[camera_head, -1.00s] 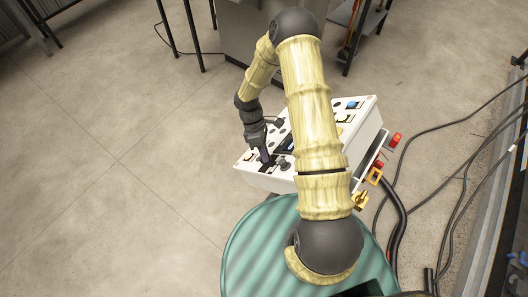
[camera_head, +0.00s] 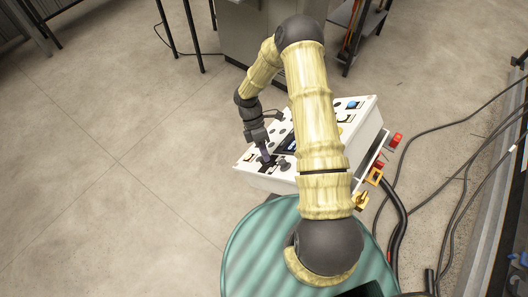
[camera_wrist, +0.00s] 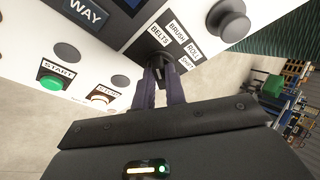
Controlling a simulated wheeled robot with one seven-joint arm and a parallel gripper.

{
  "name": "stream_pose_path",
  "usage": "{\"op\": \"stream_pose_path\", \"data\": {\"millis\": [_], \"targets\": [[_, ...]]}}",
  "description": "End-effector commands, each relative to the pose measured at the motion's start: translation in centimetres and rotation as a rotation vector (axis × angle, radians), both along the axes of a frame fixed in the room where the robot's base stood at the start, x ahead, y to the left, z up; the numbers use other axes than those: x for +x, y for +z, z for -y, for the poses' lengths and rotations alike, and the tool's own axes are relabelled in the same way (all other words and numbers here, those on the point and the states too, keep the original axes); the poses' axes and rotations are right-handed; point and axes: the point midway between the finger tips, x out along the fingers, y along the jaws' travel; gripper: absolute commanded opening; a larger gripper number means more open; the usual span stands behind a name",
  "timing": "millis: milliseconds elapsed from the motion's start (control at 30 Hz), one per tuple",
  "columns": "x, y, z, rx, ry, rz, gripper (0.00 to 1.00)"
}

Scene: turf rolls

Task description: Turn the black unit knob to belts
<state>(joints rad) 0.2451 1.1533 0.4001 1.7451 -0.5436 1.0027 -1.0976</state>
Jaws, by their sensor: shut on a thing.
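The white control panel (camera_head: 366,117) stands beyond the green striped surface in the head view. In the wrist view, the black unit knob (camera_wrist: 160,60) sits on a dark plate, with labels BELTS, BRUSH, ROLL and SHIFT around it. My gripper (camera_wrist: 165,74) points at the panel, its two dark fingers shut on the knob. In the head view my gripper (camera_head: 267,158) reaches down to the panel's near left corner. The fingers cover much of the knob, so I cannot tell which label it points to.
A larger round black knob (camera_wrist: 231,22) stands to the right of the labels. A green START button (camera_wrist: 52,82) and a STOP button (camera_wrist: 98,98) lie to the left. Yellow and red parts (camera_head: 376,175) stick out from the panel's right side. Black cables (camera_head: 440,170) lie on the floor.

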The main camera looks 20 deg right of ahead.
Motion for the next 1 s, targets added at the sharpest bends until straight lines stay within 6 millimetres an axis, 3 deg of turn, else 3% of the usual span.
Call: {"op": "stream_pose_path", "data": {"millis": [67, 100, 200, 667, 1000], "targets": [[0.2, 0.2, -0.1, 0.001, 0.002, 0.006, 0.0], [0.2, 0.2, -0.1, 0.001, 0.001, 0.006, 0.15], [0.2, 0.2, 0.0, 0.001, 0.001, 0.005, 0.34], [0.7, 0.8, -0.1, -0.001, 0.001, 0.005, 0.35], [4.1, 5.5, -0.8, -0.001, -0.001, 0.007, 0.35]]}}
